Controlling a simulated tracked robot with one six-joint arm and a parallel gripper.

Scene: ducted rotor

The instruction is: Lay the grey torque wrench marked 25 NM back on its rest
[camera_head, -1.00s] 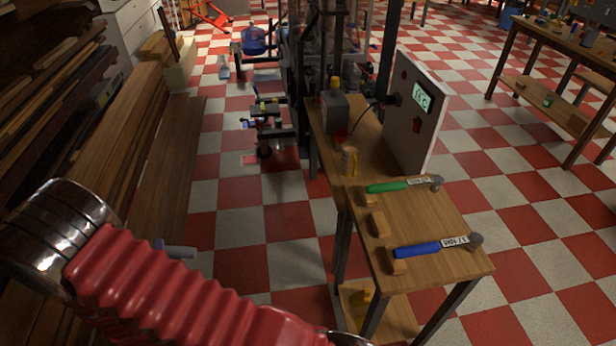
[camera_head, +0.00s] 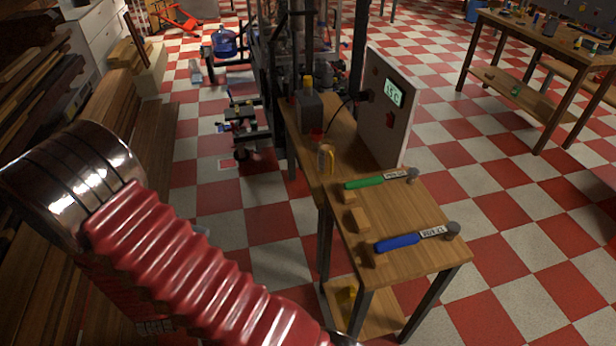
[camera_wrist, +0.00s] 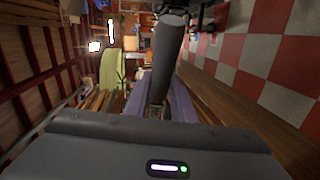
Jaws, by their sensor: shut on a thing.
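A grey handle (camera_wrist: 168,52), apparently the torque wrench, is held in my gripper (camera_wrist: 157,102); it shows in the wrist view between the purple-grey fingers. Its 25 NM mark is not visible. In the head view my red-sleeved arm hides the gripper and nearly all of the wrench. A green-handled wrench (camera_head: 365,183) and a blue-handled wrench (camera_head: 400,241) lie across the wooden bench (camera_head: 430,268), each with a white label. Between them a wooden block (camera_head: 357,219) stands with nothing on it.
An upright panel (camera_head: 385,110) with a lit display stands on the bench behind the wrenches. A dark box (camera_head: 309,110) and a small yellowish container (camera_head: 326,157) stand left of it. Timber (camera_head: 110,140) fills the left side.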

